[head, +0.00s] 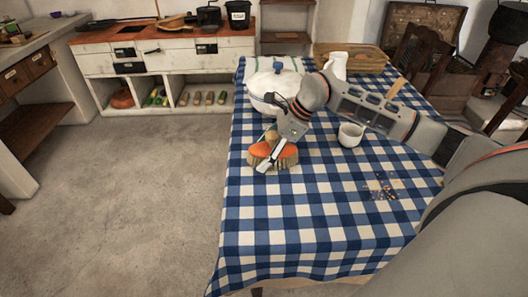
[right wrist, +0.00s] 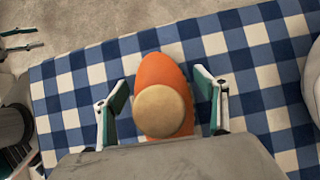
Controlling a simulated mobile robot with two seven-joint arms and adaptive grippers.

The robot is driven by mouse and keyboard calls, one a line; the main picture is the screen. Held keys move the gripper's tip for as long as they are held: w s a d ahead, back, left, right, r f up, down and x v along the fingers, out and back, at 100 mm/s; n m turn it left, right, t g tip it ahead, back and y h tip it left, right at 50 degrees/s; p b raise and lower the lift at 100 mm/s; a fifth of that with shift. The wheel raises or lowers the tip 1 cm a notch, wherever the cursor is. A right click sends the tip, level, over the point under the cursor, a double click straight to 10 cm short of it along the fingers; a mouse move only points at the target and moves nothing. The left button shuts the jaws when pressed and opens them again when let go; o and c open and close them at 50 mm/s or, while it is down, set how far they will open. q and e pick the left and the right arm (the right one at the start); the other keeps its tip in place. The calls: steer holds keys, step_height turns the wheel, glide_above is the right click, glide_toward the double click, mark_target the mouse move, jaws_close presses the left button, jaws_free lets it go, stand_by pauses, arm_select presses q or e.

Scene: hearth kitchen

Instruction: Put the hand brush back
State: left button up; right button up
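The hand brush (head: 284,152) stands bristles down on the checked tablecloth near the table's left edge. It has an orange body, pale bristles and a round tan knob. In the right wrist view the brush (right wrist: 158,72) lies between the fingers of my right gripper (right wrist: 165,100). Those fingers are apart, one on each side of the knob, with small gaps visible. In the head view my right gripper (head: 268,157) comes down over the brush and partly hides it. My left gripper (right wrist: 18,39) shows at the left edge of the right wrist view, fingers apart and empty.
A white lidded pot (head: 268,103) stands just behind the brush. A white mug (head: 350,134) stands to its right, and crumbs (head: 382,189) lie farther right. The table's front is clear. A low counter (head: 160,62) with open shelves stands across the floor.

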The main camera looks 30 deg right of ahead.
mark_target(286, 146)
steer(key=shift+r, duration=0.1)
steer(key=shift+d+r, duration=0.15)
steer(key=shift+r, duration=0.15)
steer(key=p+v, duration=0.1)
steer(key=v, duration=1)
steer(key=shift+s+r, duration=0.15)
steer(key=shift+r, duration=0.05)
